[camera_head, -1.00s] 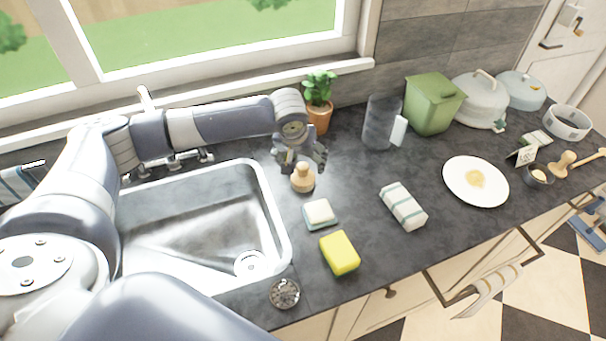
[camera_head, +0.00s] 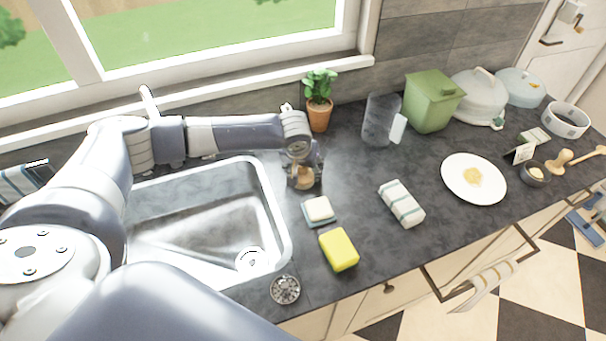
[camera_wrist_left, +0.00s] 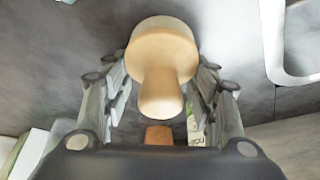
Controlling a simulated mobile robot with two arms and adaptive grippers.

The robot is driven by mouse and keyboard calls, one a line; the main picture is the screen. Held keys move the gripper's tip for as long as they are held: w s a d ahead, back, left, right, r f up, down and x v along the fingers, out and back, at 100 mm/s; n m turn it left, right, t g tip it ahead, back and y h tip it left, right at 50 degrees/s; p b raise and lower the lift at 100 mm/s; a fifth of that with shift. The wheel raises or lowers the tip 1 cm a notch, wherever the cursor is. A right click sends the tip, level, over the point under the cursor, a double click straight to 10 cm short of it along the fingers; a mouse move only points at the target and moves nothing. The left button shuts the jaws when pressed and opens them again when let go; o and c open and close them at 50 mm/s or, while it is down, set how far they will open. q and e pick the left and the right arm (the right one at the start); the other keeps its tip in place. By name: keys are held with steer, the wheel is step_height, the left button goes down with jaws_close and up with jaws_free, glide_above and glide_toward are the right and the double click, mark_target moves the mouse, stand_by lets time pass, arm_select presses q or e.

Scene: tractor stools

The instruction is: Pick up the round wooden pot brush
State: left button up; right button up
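The round wooden pot brush (camera_head: 304,172) stands on the dark counter just right of the sink, partly hidden by my left gripper (camera_head: 305,180). In the left wrist view the brush (camera_wrist_left: 160,55) shows a pale round body with a narrower knob pointing towards the palm. The fingers of my left gripper (camera_wrist_left: 160,78) are spread on both sides of it, with gaps visible between fingers and knob. My right gripper is not in view.
The steel sink (camera_head: 283,225) lies left of the brush. A potted plant (camera_head: 319,112) stands behind it. A soap dish (camera_head: 319,211), a yellow sponge (camera_head: 339,250) and a folded towel (camera_head: 401,204) lie in front and to the right. A clear jug (camera_head: 378,122) stands further right.

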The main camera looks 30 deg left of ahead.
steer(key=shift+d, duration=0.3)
arm_select(q)
steer(key=shift+r, duration=0.1)
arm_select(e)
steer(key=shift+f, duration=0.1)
arm_select(q)
step_height(320, 180, up, 10)
steer(key=shift+f+b, duration=0.15)
steer(key=shift+b, duration=1.05)
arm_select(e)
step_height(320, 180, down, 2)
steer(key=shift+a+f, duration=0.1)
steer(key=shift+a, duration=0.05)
